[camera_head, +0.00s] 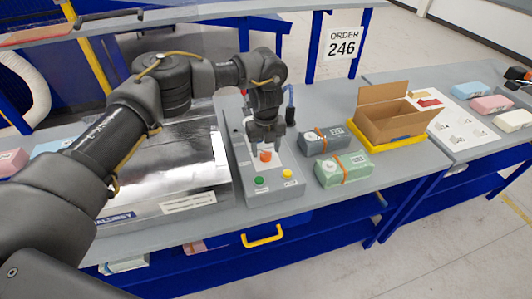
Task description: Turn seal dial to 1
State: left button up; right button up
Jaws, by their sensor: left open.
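The seal dial (265,156) is a small orange-red knob on the grey control panel (277,205). My left gripper (266,149) points down over the dial, with its open fingers on either side of it. I cannot tell whether the fingers touch the dial. The dial's markings are too small to read, and the gripper hides part of the panel around it. A green button (260,180) and a yellow button (287,174) sit in front of the dial. My right gripper is not in view.
A silver-covered machine bed (180,160) lies left of the panel, under my left arm. Grey (326,140) and green (343,168) strapped packs lie to the right. An open cardboard box (392,115) stands on a yellow tray (395,144) beyond them. An order 246 sign (343,42) stands behind.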

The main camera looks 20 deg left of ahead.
aim_at(266, 154)
pick_arm(q)
notch_tip(266, 154, up, 9)
jog(key=b, duration=0.1)
jog(key=shift+f, duration=0.15)
jog(key=shift+d, duration=0.1)
dwell(0.3)
